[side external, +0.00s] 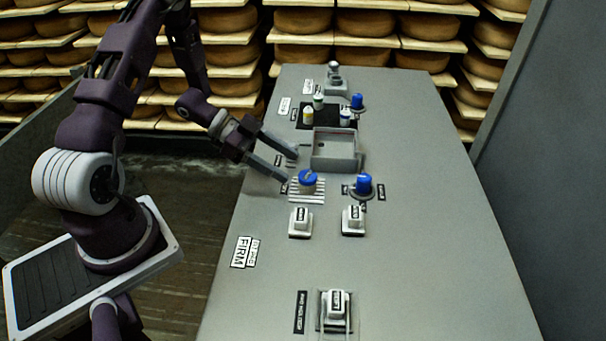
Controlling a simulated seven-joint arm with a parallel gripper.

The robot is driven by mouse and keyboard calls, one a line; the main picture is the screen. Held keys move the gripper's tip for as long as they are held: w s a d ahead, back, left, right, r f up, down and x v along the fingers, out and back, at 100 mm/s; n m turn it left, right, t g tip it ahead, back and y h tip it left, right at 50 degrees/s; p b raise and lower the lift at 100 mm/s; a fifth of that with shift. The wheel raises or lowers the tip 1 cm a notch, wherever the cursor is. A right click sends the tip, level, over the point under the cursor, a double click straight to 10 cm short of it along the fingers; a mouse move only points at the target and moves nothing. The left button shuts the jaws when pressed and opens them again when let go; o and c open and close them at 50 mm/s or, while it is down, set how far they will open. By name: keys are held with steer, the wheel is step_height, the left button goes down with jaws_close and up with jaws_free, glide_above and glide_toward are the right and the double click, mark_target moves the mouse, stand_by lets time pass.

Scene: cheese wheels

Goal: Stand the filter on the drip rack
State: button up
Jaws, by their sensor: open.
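A short blue-topped piece with a pale lower body (307,179), which looks like the filter, stands upright on the white slatted drip rack (298,198). My gripper (290,165) is open, with its two dark fingers spread. It comes in from the left, and its fingertips are just left of and behind the blue-topped piece. They seem apart from it, but the far side of the piece is hidden, so I cannot tell for sure.
A blue knob-like piece (364,184) stands on a dark base to the right. A grey open box (335,146) is behind the rack. Two white labelled blocks (301,222) (353,220) stand in front. Small bottles (308,116) stand farther back. The table's right side is clear.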

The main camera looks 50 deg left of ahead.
steer(key=v, duration=0.4)
steer(key=shift+s+a+r, duration=0.15)
steer(key=shift+a+r, duration=0.05)
steer(key=shift+a, duration=0.1)
steer(key=w+a+r+n+t+y, duration=0.1)
steer(key=w+a+r+t+y, duration=0.2)
steer(key=w+r+y, duration=0.45)
step_height(320, 180, up, 11)
steer(key=n+y, duration=0.5)
steer(key=s+d+n+g, duration=0.1)
steer(key=s+d, duration=0.4)
steer(key=s, duration=0.3)
steer(key=s+d+r+n+g+h, duration=0.1)
steer(key=s+d+n, duration=0.1)
steer(key=s+d, duration=0.3)
steer(key=s+d+r+n+g+h, duration=0.1)
steer(key=s+d, duration=0.3)
steer(key=s, duration=0.8)
steer(key=shift+s+d+n+g, duration=0.4)
steer(key=shift+n+g, duration=0.2)
